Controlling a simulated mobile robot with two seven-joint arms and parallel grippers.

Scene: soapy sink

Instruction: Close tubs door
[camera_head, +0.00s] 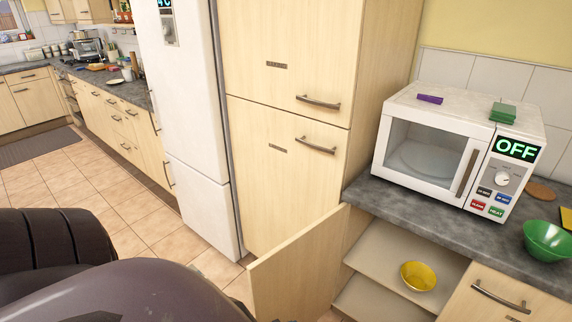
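A light wood cabinet door (300,272) stands open below the counter, swung out from the left side of an open cabinet. Inside that cabinet are pale shelves (385,248), with a yellow bowl (418,276) on the upper one. I cannot read any label that marks this as the tubs door. Large dark rounded parts, likely mine, fill the lower left of the head view. Neither gripper shows clearly.
A white microwave (430,150) reading OFF stands on the grey counter (395,200), with a green bowl (548,241) to its right. A tall wood cabinet (290,190) and white fridge (190,120) stand left of the open door. Tiled floor (130,215) is clear farther left.

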